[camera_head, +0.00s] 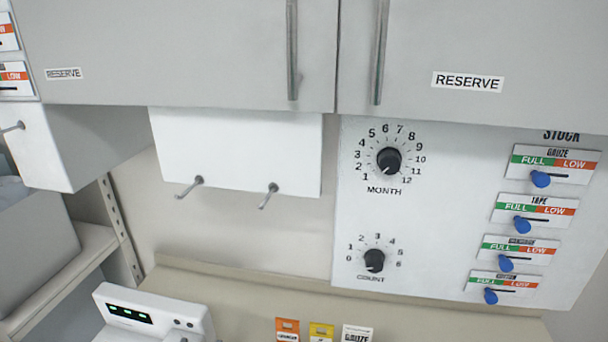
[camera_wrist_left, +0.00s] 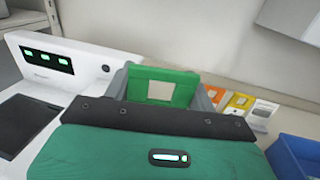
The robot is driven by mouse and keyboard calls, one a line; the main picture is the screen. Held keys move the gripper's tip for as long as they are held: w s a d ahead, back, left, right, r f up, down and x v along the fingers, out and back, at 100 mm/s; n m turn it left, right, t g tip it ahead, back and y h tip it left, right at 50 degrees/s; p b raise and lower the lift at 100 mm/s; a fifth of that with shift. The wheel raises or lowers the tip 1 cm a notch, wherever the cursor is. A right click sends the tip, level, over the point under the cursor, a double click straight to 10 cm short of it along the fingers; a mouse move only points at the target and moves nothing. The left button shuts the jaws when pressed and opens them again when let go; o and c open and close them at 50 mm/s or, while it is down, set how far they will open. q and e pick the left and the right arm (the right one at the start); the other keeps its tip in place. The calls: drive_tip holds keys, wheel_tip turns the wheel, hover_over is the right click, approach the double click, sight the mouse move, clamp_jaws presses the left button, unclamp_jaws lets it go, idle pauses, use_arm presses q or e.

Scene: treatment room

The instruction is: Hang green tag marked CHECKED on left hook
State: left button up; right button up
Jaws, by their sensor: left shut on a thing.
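In the left wrist view, my left gripper (camera_wrist_left: 162,74) is shut on a green tag (camera_wrist_left: 185,91) with a pale square on its face. The tag stands up between the grey fingers; no word on it can be read. In the head view, a white panel (camera_head: 235,150) below the cabinets has two metal hooks. The left hook (camera_head: 189,187) and the right hook (camera_head: 268,196) both stick out and are empty. Neither gripper shows in the head view, so the tag's distance from the hooks cannot be told.
A white device (camera_head: 155,312) with a green display stands below the hooks. Orange (camera_head: 287,329), yellow (camera_head: 321,332) and white (camera_head: 357,333) cards stand right of it. A knob panel (camera_head: 440,200) is at right, and a blue bin (camera_wrist_left: 295,155) shows in the wrist view.

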use_arm(q)
drive_tip(key=shift+s+a, duration=0.3)
drive_tip(key=shift+s, duration=0.5)
drive_tip(key=w+d+r+m+h+p, duration=0.1)
drive_tip(key=w+d+r+p, duration=0.2)
drive_tip(key=w, duration=0.7)
drive_tip(key=w+d+r+h+p, duration=0.1)
drive_tip(key=w+d+r+p, duration=0.2)
drive_tip(key=w, duration=0.8)
wheel_tip(320, 180, up, 2)
drive_tip(key=shift+w+d+r+m+h+p, duration=0.15)
drive_tip(key=shift+d+m+h+p, duration=0.2)
drive_tip(key=shift+d, duration=0.75)
